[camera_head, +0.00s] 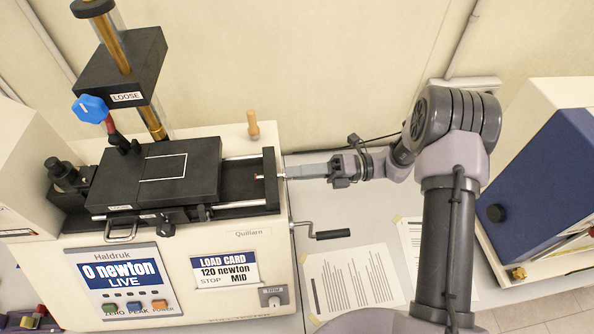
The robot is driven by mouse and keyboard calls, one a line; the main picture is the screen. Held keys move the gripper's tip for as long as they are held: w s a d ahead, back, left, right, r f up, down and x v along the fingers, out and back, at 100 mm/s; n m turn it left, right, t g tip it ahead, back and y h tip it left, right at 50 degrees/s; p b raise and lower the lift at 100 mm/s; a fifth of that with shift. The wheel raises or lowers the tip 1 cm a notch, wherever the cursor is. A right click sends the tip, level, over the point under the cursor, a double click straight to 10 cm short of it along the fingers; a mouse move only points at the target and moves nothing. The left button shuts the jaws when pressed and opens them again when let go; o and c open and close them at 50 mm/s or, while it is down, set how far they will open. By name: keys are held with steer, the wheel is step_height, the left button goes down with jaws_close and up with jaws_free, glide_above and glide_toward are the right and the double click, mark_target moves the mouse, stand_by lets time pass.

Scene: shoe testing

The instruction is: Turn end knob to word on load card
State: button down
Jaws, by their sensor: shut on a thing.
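The load card (225,269) is on the front of the cream tester and reads 120 newton, STOP MID. My gripper (284,172) reaches in from the right, level with the dark end plate (270,190) of the sliding bed. It is shut on the end knob at that plate. The fingers hide the knob, so its pointer and any words around it cannot be read. A small red mark (259,177) shows just left of the plate.
The display (105,274) reads 0 newton, LIVE. A black-handled crank (332,234) sticks out below my gripper. A blue knob (90,108) and a LOOSE label (126,97) are at the upper left. Printed sheets (354,281) lie on the bench. A blue-fronted machine (548,190) stands right.

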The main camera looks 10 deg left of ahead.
steer(key=shift+m, duration=1.6)
steer(key=c, duration=1.1)
jaws_free()
steer(key=shift+d, duration=0.1)
steer(key=b+v, duration=0.2)
steer(key=v, duration=1.5)
steer(key=shift+d+b, duration=0.15)
steer(key=shift+b, duration=0.25)
